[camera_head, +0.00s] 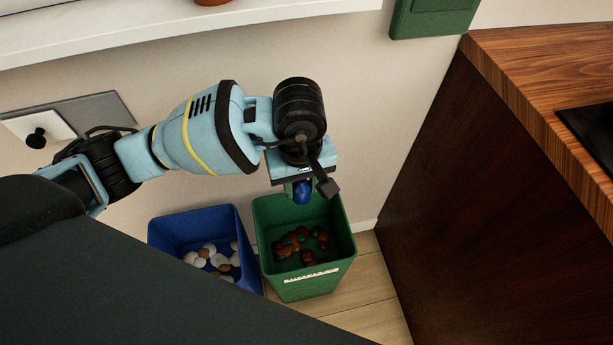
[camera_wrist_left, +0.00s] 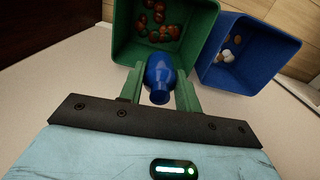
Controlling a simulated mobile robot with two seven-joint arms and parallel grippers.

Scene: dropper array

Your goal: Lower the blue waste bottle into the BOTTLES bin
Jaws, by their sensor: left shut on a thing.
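The blue waste bottle (camera_head: 303,193) is held between the green fingers of my left gripper (camera_head: 300,187), which is shut on it. In the head view the bottle shows below the gripper, over the back part of the green bin (camera_head: 310,288). The green bin has a pale label (camera_head: 312,275) on its front, too small to read surely, and holds several brown-red bottles. In the left wrist view the bottle (camera_wrist_left: 159,76) sits between both fingers (camera_wrist_left: 160,84), with the open green bin (camera_wrist_left: 122,40) beyond it. My right gripper is out of view.
A blue bin (camera_head: 188,224) with several whitish pieces stands just left of the green bin. A brown wooden cabinet (camera_head: 465,200) stands to the right. The pale wall (camera_head: 400,90) is close behind, and a white ledge (camera_head: 220,28) runs above.

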